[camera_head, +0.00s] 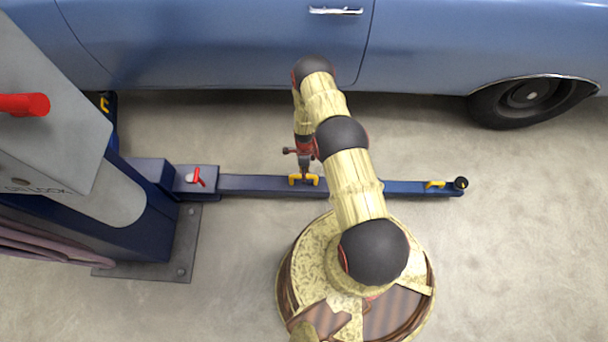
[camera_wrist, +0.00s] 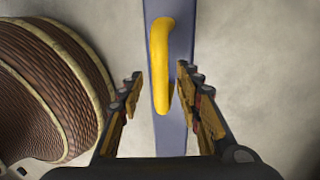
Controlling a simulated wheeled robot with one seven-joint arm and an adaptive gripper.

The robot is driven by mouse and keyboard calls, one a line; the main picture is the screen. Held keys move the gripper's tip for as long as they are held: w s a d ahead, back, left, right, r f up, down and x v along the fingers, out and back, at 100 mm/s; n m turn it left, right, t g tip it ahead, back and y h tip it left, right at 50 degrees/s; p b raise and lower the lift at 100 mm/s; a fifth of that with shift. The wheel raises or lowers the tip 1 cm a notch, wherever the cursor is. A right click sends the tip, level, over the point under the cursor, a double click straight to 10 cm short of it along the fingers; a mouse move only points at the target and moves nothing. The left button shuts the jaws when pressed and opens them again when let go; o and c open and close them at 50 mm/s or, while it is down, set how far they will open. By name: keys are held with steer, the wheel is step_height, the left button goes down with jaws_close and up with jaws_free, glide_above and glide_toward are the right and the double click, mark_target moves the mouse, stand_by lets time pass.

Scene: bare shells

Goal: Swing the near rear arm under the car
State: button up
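The near lift arm (camera_head: 255,186) is a long blue bar reaching right from the lift post (camera_head: 160,225), lying in front of the car and roughly parallel to its side. A yellow handle (camera_head: 316,181) stands on its middle; another yellow handle (camera_head: 434,184) and a black round pad (camera_head: 460,183) are at its outer end. My gripper (camera_head: 305,168) is right above the middle handle, pointing down. In the wrist view my gripper (camera_wrist: 160,76) is open, its fingers on either side of the yellow handle (camera_wrist: 160,38), with gaps showing on both sides. The handle's lower part is hidden.
The blue car (camera_head: 220,45) fills the back, its wheel (camera_head: 530,100) at the right. A red lever (camera_head: 198,176) sits on the bar near the post. A bolted base plate (camera_head: 150,268) lies at the left. The concrete floor between bar and car is clear.

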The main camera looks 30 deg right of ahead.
steer(key=shift+c, duration=1.3)
jaws_close()
